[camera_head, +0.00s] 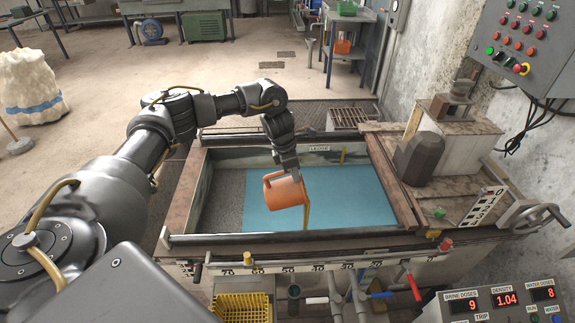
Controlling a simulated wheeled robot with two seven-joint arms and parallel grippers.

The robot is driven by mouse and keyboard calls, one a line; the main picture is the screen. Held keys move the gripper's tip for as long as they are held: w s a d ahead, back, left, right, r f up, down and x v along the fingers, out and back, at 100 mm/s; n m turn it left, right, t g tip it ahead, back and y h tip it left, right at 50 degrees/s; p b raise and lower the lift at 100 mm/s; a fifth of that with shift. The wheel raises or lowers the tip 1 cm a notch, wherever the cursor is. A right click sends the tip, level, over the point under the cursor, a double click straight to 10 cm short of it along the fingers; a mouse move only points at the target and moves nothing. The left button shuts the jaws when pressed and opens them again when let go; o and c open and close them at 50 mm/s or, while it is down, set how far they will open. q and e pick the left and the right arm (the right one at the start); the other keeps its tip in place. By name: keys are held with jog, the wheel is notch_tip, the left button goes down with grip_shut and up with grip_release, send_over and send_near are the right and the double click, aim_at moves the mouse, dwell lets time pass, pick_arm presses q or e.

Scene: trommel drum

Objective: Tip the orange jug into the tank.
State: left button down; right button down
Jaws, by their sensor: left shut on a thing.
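The orange jug (284,192) hangs above the tank (190,190), tilted well over to the right. A thin yellow-brown stream (307,216) runs down from the jug's right side toward the blue surface (345,200) in the tank. The inside of the jug is hidden from this view. My right gripper is out of view.
A dark grey block (419,158) and machine housing stand on the tank's right side, with a handwheel (540,217) beyond. Valves and pipes line the front, above a yellow basket (241,307). A control panel (505,302) shows 9, 1.04 and 8.

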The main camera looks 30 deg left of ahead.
pick_arm(q)
jog(key=w+d+y, duration=0.1)
jog(key=d+f+g+y, duration=0.1)
jog(key=w+d+f+g+y+b, duration=0.1)
jog(key=shift+w+d+f, duration=0.15)
jog(key=shift+w+d, duration=0.1)
jog(key=shift+w, duration=0.05)
jog(key=shift+w+d+g, duration=0.15)
jog(key=shift+g, duration=0.15)
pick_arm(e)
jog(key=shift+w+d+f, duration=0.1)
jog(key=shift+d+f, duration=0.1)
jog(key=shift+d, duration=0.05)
pick_arm(q)
jog(key=shift+f+y, duration=0.1)
jog(key=shift+y, duration=0.2)
